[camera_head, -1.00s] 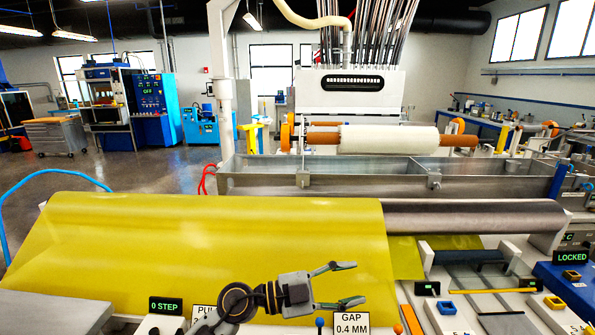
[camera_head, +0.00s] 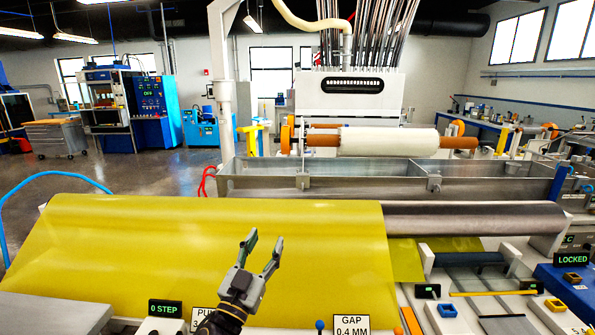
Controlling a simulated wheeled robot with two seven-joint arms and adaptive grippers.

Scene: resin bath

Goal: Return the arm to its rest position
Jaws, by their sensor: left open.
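My left gripper (camera_head: 262,256) is in the lower middle of the head view, in front of the yellow sheet (camera_head: 150,245). Its two fingers are spread apart and point up and slightly right, with nothing between them. Its arm comes in from the bottom edge, and most of that arm is out of view. My right gripper is not in view.
The yellow sheet hangs over a dark roller (camera_head: 475,217), with a metal trough (camera_head: 385,180) behind. Along the front edge stand a "0 STEP" display (camera_head: 165,308), a "GAP 0.4 MM" sign (camera_head: 351,325) and a blue knob (camera_head: 320,326). A "LOCKED" display (camera_head: 573,260) is at right.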

